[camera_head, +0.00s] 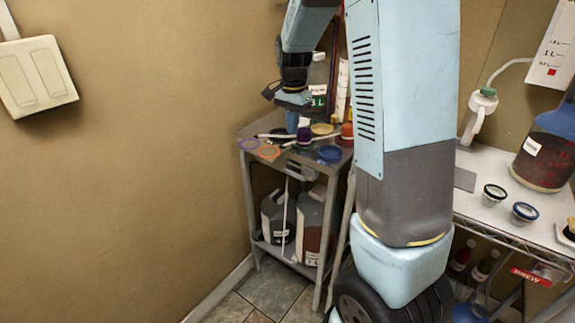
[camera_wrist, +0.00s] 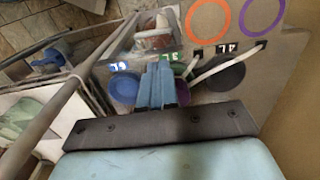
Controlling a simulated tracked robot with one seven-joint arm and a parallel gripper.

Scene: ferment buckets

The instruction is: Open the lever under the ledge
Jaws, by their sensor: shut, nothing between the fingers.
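My gripper (camera_wrist: 161,66) is shut and empty; its blue-grey fingers show side by side in the wrist view. In the head view it (camera_head: 292,120) points down over the top of a small grey cart (camera_head: 248,150) by the wall. A small fitting (camera_head: 299,171) sits under the cart's front edge, but I cannot tell whether it is the lever. In the wrist view the fingers lie over the cart top (camera_wrist: 268,88), between a blue round item (camera_wrist: 125,88) and a dark round item (camera_wrist: 226,76). The fingers hide part of the front edge.
Purple (camera_head: 249,144) and orange (camera_head: 268,153) rings and white sticks lie on the cart top. Jugs (camera_head: 310,220) stand on its lower shelf. A bench (camera_head: 487,160) with jars is at the right. A switch plate (camera_head: 37,76) is on the left wall.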

